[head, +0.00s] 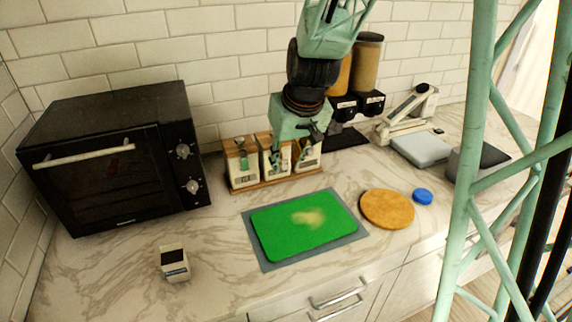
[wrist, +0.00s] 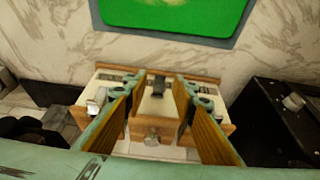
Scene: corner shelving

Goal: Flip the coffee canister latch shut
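A row of three white canisters with wooden parts stands on a wooden tray (head: 278,184) against the back wall, right of the oven. The labels are too small to read, so I cannot tell which one is coffee. My gripper (head: 288,157) points down over the middle canister (head: 270,165). In the wrist view my gripper (wrist: 161,82) is open, with one finger on each side of the middle canister (wrist: 157,112). A dark latch part (wrist: 158,88) and a metal piece (wrist: 152,137) show between the fingers. Whether the fingers touch the canister is unclear.
A black oven (head: 110,160) stands at the left. A green board (head: 290,232) on a grey mat lies in front of the canisters. A small box (head: 174,264) sits front left.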

